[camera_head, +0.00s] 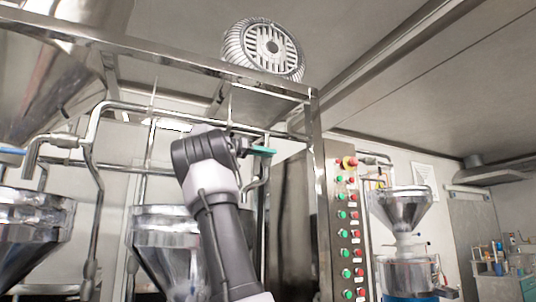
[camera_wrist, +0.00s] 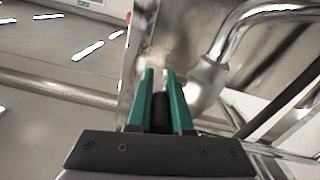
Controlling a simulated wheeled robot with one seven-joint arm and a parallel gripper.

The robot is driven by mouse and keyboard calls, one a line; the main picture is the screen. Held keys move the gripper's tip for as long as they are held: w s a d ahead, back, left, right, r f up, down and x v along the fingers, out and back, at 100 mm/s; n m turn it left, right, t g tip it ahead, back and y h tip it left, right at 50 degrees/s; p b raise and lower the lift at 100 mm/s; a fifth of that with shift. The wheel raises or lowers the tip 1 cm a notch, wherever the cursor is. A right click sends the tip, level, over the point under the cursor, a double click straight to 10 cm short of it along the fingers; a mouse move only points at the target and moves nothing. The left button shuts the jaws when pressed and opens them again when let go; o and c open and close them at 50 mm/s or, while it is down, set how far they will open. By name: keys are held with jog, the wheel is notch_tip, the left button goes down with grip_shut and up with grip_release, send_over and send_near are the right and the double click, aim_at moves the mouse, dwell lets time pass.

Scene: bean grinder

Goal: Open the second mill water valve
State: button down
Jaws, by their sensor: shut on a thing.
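My gripper (camera_head: 262,151) has green fingers and is raised beside the pipe above the second mill hopper (camera_head: 165,222). In the wrist view my gripper (camera_wrist: 159,76) points at a metal pipe fitting (camera_wrist: 208,76), with its fingers close together on a small part between them. This looks like the valve handle, but the fingers mostly hide it. In the head view my arm covers the valve body, so how far the handle is turned cannot be told.
Another valve with a blue handle (camera_head: 11,151) sits above the left hopper (camera_head: 32,225). A control panel (camera_head: 345,225) with red and green buttons stands to the right of my arm. A steel frame beam (camera_head: 160,53) runs overhead, and pipes (camera_head: 92,150) run behind the hoppers.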

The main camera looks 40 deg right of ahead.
jog(key=shift+f+h, duration=0.15)
jog(key=shift+h, duration=0.25)
jog(key=shift+d+f+g+h, duration=0.15)
jog(key=shift+g+h, duration=0.1)
jog(key=shift+h, duration=0.85)
jog(key=shift+a+f+g+h, duration=0.1)
jog(key=shift+f+g+h, duration=0.1)
jog(key=shift+h, duration=0.9)
jog(key=shift+d+f+g+h, duration=0.15)
jog(key=shift+g+h, duration=0.1)
jog(key=shift+h, duration=0.85)
jog(key=c, duration=0.8)
grip_release()
jog(key=shift+c, duration=0.2)
jog(key=shift+r, duration=0.1)
